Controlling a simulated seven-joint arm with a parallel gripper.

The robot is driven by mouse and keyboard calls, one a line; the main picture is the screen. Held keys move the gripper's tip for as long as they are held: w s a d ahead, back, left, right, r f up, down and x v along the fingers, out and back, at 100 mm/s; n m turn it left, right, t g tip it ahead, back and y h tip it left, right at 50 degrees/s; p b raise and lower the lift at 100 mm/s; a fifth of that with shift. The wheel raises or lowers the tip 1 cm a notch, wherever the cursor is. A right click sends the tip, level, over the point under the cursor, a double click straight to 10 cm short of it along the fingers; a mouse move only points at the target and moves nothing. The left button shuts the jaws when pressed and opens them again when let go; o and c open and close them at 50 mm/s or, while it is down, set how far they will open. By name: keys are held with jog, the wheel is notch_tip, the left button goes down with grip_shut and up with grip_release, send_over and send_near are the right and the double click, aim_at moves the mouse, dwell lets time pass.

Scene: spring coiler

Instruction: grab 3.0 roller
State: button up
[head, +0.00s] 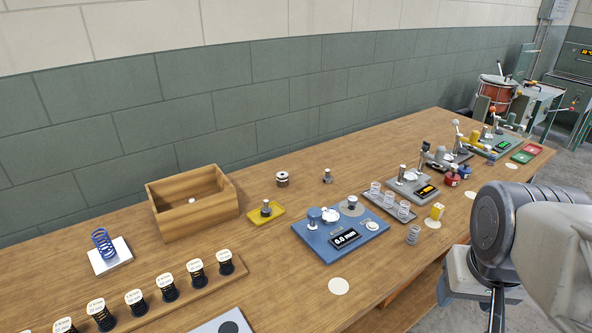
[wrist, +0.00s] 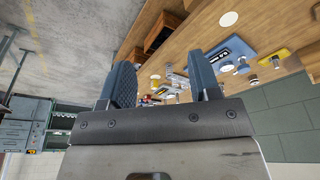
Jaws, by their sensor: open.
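I cannot read a 3.0 marking on any roller. A small metal roller-like piece (head: 266,209) stands upright on a yellow tray (head: 278,212) in the middle of the bench. A ribbed grey cylinder (head: 282,179) and a small dark metal piece (head: 327,177) stand behind it. My arm is at the right of the head view, at the bench's front edge, far from these pieces. In the wrist view my gripper (wrist: 165,80) is open with nothing between its fingers. The yellow tray also shows there (wrist: 305,52), at the right edge.
A blue device (head: 340,243) with a display sits right of the yellow tray. A wooden box (head: 190,215) stands left, behind a rack (head: 150,311) of several labelled dark coils. A blue spring (head: 102,242) stands on a white block. Spring trays and more devices fill the bench's right.

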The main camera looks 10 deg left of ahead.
jog(key=o, duration=0.3)
jog(key=w+a+r+m+g+y, duration=0.15)
jog(key=w+a, duration=0.35)
jog(key=w, duration=0.6)
jog(key=w+a+m+g+y, duration=0.1)
jog(key=w+a+m+y, duration=0.2)
jog(key=w+a, duration=0.55)
jog(key=w+a+r+m+g+y, duration=0.1)
jog(key=w+a+m+y, duration=0.15)
jog(key=w, duration=1.15)
jog(key=w+a+f+m+g+y, duration=0.1)
jog(key=w+a+f+m+y, duration=0.1)
jog(key=w+a+f, duration=0.3)
jog(key=w+a+f+m+y, duration=0.2)
jog(key=w+a+f, duration=0.4)
jog(key=w, duration=0.8)
jog(key=w+a+f+m+g+y, duration=0.1)
jog(key=w+a+f+m+y, duration=0.1)
jog(key=w+a+f, duration=0.4)
jog(key=shift+w+a+f+m+g, duration=0.15)
jog(key=shift+w+a+m, duration=0.3)
jog(key=shift+w+a, duration=0.65)
jog(key=shift+w+a+f+m+g, duration=0.15)
jog(key=shift+w+a+m, duration=0.3)
jog(key=shift+w+a, duration=0.6)
